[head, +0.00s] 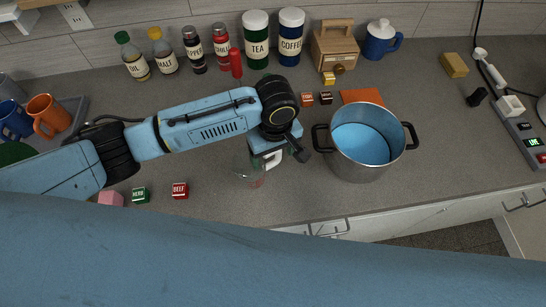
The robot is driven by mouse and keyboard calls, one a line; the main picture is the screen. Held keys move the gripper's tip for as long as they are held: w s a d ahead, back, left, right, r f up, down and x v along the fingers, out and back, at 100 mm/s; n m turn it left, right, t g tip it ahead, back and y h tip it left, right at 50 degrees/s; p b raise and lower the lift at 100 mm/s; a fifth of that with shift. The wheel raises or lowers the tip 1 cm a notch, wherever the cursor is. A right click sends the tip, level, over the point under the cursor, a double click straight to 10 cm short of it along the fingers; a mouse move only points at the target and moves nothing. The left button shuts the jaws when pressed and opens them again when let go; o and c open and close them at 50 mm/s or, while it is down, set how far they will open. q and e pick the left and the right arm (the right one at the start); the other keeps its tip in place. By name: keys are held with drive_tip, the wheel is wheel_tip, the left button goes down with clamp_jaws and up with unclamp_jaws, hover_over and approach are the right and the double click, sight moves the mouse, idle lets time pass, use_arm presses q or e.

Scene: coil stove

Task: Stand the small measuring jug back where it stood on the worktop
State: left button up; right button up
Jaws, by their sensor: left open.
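The small measuring jug (252,180) is clear, with a faint red mark low on its side. It stands on the worktop (225,205) near the front edge, left of the pot. My left gripper (279,160) is right above and beside it, with its jaws open. A pale piece that looks like the jug's handle shows between the fingers. The gripper hides the upper part of the jug, and I cannot tell whether the fingers touch it. My right gripper is not in view.
A steel pot (365,168) with blue inside stands close to the right. Small BEEF (180,191) and HERB (140,195) boxes lie to the left. Bottles and TEA (256,45) and COFFEE (291,40) canisters line the back.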

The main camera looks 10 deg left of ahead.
use_arm(q)
wheel_tip(320, 180, up, 9)
drive_tip(key=shift+d+r, duration=0.1)
idle(0.4)
